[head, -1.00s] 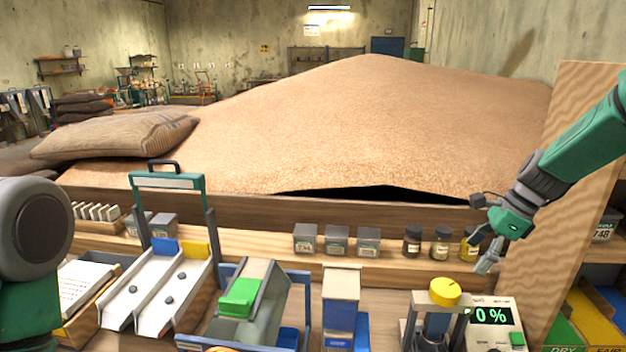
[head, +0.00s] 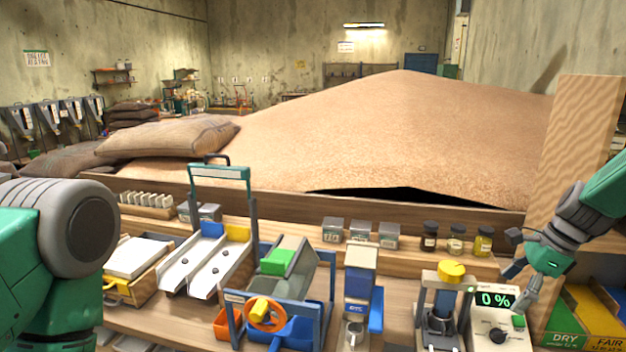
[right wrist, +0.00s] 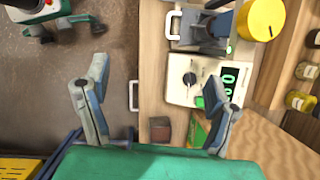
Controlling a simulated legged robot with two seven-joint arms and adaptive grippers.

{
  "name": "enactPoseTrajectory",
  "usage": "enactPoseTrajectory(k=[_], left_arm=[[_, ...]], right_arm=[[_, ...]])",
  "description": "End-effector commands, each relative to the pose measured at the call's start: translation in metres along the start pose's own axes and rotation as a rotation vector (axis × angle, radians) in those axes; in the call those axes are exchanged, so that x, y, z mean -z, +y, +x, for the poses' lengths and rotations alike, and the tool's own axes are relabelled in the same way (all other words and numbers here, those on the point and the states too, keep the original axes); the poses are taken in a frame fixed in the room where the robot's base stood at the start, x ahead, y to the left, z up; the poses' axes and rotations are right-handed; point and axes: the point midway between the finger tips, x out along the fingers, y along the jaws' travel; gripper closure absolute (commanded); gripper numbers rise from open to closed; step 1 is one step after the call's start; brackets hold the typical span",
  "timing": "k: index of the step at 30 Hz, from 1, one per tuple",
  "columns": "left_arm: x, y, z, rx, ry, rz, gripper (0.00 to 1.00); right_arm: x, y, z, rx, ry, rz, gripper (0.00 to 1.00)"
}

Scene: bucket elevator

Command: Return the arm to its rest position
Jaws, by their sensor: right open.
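My right gripper (head: 519,286) is at the right of the head view, in front of the white meter (head: 497,318) whose display reads 0 %. In the right wrist view its two fingers (right wrist: 155,95) are spread wide with nothing between them. The meter (right wrist: 184,58) lies beyond the right finger there, with its dark knob and green display. A part of my left arm (head: 70,260) shows at the left edge of the head view. My left gripper is out of view.
A press with a yellow knob (head: 452,272) stands left of the meter. A wooden post (head: 575,130) rises behind my right arm. Jars (head: 456,240) and small grey boxes (head: 361,232) line the shelf. Labelled DRY and FAIR bins (head: 566,340) are at lower right.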

Motion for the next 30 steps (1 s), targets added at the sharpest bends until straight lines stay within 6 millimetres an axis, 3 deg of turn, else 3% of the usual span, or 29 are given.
enactPoseTrajectory(k=[11, 16, 20, 24, 27, 30], left_arm=[[-0.001, 0.0, 0.032, 0.0, 0.001, 0.0, 0.23], [-0.003, 0.0, 0.056, 0.0, 0.0, 0.0, 0.23], [-0.004, 0.001, 0.087, 0.0, 0.0, 0.0, 0.23], [-0.006, 0.001, 0.122, 0.0, 0.0, 0.0, 0.23], [-0.008, 0.001, 0.146, 0.0, 0.0, 0.0, 0.23], [-0.009, 0.001, 0.166, 0.0, 0.0, 0.0, 0.23]], right_arm=[[0.037, 0.048, 0.098, -0.03, 0.14, -0.239, 0.21], [0.067, 0.093, 0.167, -0.073, 0.234, -0.457, 0.21], [0.1, 0.153, 0.24, -0.142, 0.316, -0.749, 0.21], [0.132, 0.233, 0.307, -0.229, 0.362, -1.137, 0.21], [0.148, 0.292, 0.343, -0.283, 0.351, -1.425, 0.21], [0.156, 0.343, 0.364, -0.315, 0.313, -1.675, 0.21]])
